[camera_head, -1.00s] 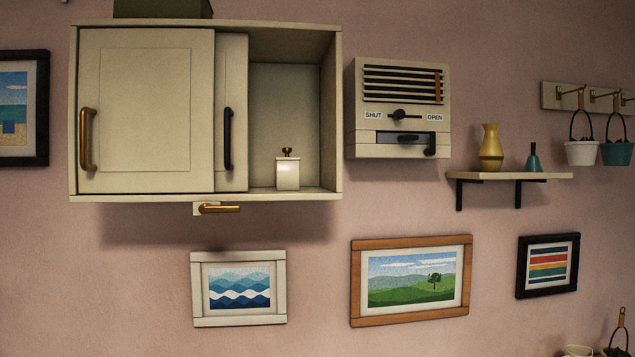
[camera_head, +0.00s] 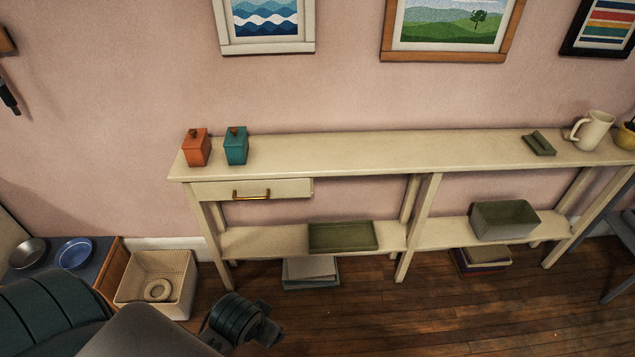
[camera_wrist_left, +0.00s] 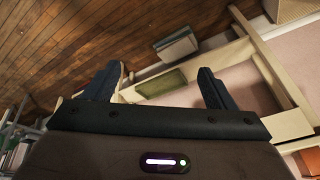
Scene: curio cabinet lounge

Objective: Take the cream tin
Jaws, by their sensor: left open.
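The cream tin is not in view now; a second ago it stood in the open right part of the wall cabinet, which is now above the head view. An orange tin (camera_head: 196,148) and a teal tin (camera_head: 236,146) stand side by side on the left end of the cream console table (camera_head: 370,150). My left gripper (camera_wrist_left: 160,86) is open and empty in the left wrist view, its fingers spread above the console's lower shelf and floor. My left arm shows at the lower left of the head view. My right gripper is not in view.
The console has a drawer (camera_head: 251,190) with a brass handle. A green tray (camera_head: 342,236) and a grey-green bin (camera_head: 504,220) sit on its lower shelf. A cream basket (camera_head: 158,282) stands on the floor at left. The middle of the console top is clear.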

